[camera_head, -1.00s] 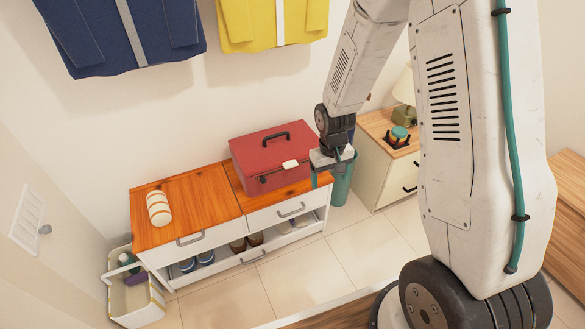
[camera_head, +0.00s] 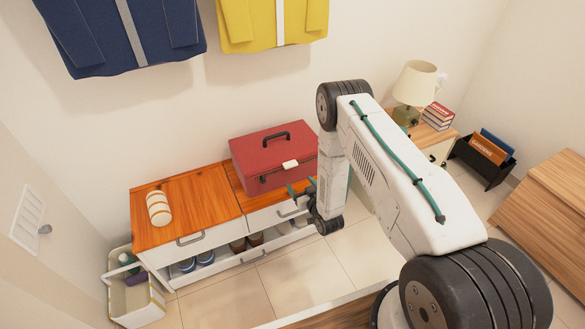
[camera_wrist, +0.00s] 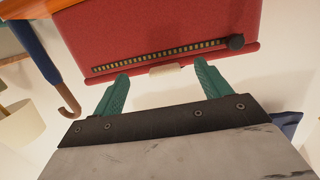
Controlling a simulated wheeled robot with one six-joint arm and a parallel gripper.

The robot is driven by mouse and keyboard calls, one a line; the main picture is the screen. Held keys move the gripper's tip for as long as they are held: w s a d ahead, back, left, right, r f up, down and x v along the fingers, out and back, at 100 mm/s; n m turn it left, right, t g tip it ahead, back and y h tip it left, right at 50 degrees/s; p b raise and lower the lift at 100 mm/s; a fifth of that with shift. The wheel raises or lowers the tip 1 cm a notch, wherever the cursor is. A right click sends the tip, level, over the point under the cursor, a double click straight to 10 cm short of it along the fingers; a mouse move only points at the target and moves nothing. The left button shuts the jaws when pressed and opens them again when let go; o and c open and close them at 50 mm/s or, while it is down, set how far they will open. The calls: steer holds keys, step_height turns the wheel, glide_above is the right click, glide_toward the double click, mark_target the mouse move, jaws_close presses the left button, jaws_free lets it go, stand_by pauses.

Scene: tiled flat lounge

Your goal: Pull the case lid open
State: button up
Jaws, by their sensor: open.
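The red case (camera_head: 268,168) sits shut on the right part of the wooden-topped cabinet. Its lid (camera_head: 262,148) has a black handle (camera_head: 275,137) on top and a cream tab (camera_head: 290,164) at the front edge. In the wrist view the cream tab (camera_wrist: 165,70) lies between the teal fingertips of my gripper (camera_wrist: 161,71). A strip of marks and a dark knob show on the red case (camera_wrist: 170,25) there. My gripper (camera_head: 300,187) is open and empty, low in front of the case and pointing at it. I cannot tell whether the fingers touch the case.
The cabinet (camera_head: 185,205) also bears a striped cream roll (camera_head: 158,208) on its left. Shoes (camera_head: 240,244) stand on its lower shelf. A white basket (camera_head: 135,300) is at the floor's left. A lamp (camera_head: 416,84) and books (camera_head: 438,115) stand behind my arm. Tiled floor ahead is clear.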

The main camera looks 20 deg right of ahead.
mark_target(292, 167)
steer(key=shift+t, duration=0.8)
steer(key=w+r, duration=0.1)
steer(key=w, duration=0.4)
steer(key=w+a+r, duration=0.1)
steer(key=w, duration=0.2)
steer(key=shift+r, duration=0.35)
